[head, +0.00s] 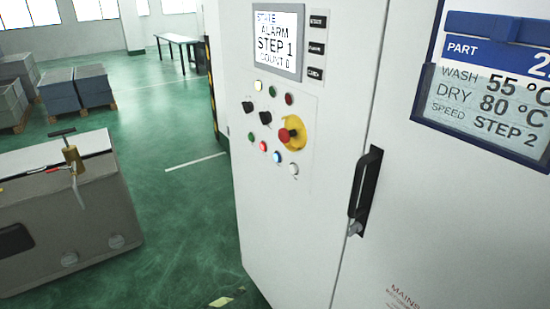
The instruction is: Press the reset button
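The control panel (266,178) is on the front of a white cabinet, with several small round buttons and two black knobs. A blue button (277,157) looks bright. To its left are a red button (263,146) and a green button (251,136); a white button (294,169) is to its right. A red mushroom button (284,135) sits on a yellow plate. I cannot read any button labels, so I cannot tell which button is the reset. The screen (278,42) above reads ALARM, STEP 1, COUNT 0. Neither of my grippers is in view.
A black door handle (363,190) sticks out right of the panel. A card holder (485,100) hangs on the right door. A grey bench (60,225) with a tool on top stands at the left. Green floor (185,215) lies free between bench and cabinet.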

